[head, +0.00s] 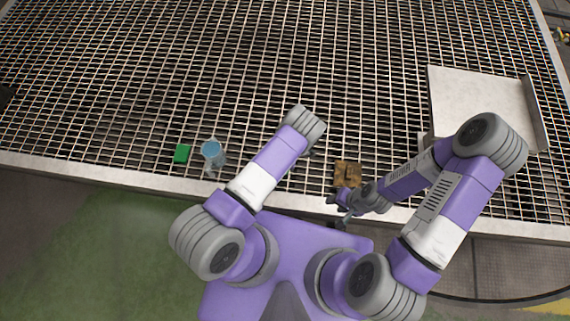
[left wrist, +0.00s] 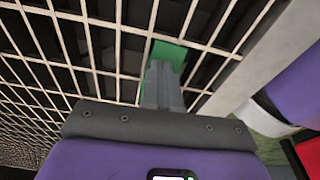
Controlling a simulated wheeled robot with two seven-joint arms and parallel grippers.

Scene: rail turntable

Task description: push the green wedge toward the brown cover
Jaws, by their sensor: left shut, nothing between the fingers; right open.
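The green wedge (head: 182,153) sits on the metal grating near its front edge, at the left. The brown cover (head: 347,172) lies well to the right, near the same edge. In the left wrist view the wedge (left wrist: 170,52) is just beyond my left gripper (left wrist: 164,68), which is shut and empty. Its fingers overlap the wedge's near part, and I cannot tell whether they touch it. My right gripper (head: 343,198) is open beside the cover's near side.
A pale metal tray (head: 478,95) is at the right. The far grating (head: 240,60) is clear.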

